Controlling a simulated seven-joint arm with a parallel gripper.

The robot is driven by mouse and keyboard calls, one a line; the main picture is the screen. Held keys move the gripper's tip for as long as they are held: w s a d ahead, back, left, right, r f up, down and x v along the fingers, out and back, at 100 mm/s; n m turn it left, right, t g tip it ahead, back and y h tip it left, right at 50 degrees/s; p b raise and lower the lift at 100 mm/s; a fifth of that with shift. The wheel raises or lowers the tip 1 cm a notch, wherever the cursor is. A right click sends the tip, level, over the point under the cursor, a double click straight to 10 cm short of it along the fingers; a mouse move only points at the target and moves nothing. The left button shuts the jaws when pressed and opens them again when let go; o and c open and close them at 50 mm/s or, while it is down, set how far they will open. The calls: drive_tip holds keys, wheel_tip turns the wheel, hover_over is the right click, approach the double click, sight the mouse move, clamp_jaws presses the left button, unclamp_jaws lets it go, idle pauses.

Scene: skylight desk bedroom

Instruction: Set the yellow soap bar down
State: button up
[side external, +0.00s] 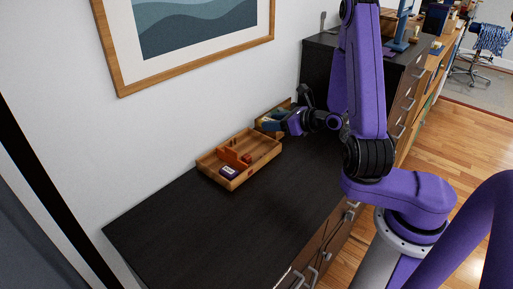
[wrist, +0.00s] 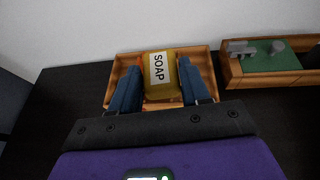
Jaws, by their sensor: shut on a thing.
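The yellow soap bar (wrist: 161,76), with a white label reading SOAP, is between the two blue fingers of my gripper (wrist: 162,92) in the wrist view. My gripper is shut on it. Behind the soap is a shallow wooden tray (wrist: 114,77); I cannot tell whether the soap touches it. In the side view my gripper (side external: 272,124) is low over the dark desk top, at the far wooden container. The soap is hard to make out there.
In the wrist view, a green-lined wooden box (wrist: 232,73) with grey objects is at right. The near desk top is clear; the wall is close behind.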

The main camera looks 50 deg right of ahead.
drive_tip(key=shift+s+d+f+m+h, duration=0.1)
drive_tip(key=shift+s+d+m+h, duration=0.1)
drive_tip(key=shift+d+m+h, duration=0.55)
drive_tip(key=shift+w+d+f, duration=0.1)
drive_tip(key=shift+w+d, duration=0.05)
drive_tip(key=shift+d, duration=0.1)
drive_tip(key=shift+d+x, duration=0.2)
drive_tip(key=shift+x, duration=0.6)
drive_tip(key=shift+d+x, duration=0.15)
drive_tip(key=shift+x, duration=0.65)
drive_tip(key=shift+d+x, duration=0.2)
drive_tip(key=shift+x, duration=0.55)
hover_over(254, 146)
drive_tip(key=f, duration=0.7)
drive_tip(key=shift+s+d+f, duration=0.1)
drive_tip(key=shift+s+f, duration=0.05)
drive_tip(key=shift+s, duration=0.05)
drive_tip(key=shift+w+f, duration=0.25)
drive_tip(key=shift+f, duration=1.6)
drive_tip(key=shift+f, duration=0.65)
